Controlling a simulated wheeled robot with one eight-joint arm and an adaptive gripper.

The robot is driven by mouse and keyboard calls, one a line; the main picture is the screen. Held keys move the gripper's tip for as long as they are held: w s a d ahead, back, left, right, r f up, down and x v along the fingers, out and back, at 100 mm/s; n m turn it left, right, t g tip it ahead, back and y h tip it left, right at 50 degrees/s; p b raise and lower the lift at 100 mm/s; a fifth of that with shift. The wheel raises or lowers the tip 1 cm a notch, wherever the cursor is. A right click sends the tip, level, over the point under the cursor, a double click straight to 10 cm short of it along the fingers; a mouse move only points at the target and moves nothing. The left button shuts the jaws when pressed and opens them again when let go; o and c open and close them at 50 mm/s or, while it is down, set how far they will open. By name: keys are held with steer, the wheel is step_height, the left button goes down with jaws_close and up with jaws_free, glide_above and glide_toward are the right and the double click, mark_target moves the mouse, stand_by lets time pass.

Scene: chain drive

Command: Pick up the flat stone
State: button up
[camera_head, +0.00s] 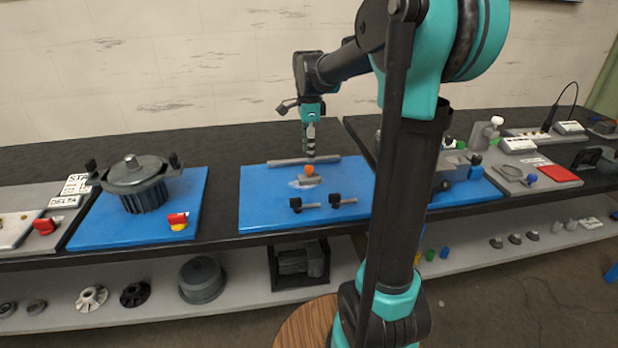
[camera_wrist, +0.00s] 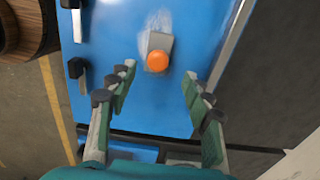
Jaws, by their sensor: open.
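A small flat grey block, which looks like the flat stone (camera_head: 311,181), lies on the blue mat (camera_head: 262,207) in the middle of the bench. It also shows in the wrist view (camera_wrist: 161,39). An orange round piece (camera_head: 309,169) sits on or against it; in the wrist view it (camera_wrist: 157,61) covers the block's near end. My gripper (camera_head: 310,153) points down above them. In the wrist view my gripper (camera_wrist: 157,80) is open and empty, its fingers spread to either side, with the block a little beyond the fingertips.
A long grey bar (camera_head: 285,161) lies along the mat's back edge. Two black-headed tools (camera_head: 312,206) lie at its front. A ribbed grey motor housing (camera_head: 138,190) stands on another blue mat to the left. A lower shelf holds several parts.

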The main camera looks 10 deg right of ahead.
mark_target(309, 166)
steer(key=shift+s+f, duration=0.15)
steer(key=shift+f, duration=3.3)
jaws_close()
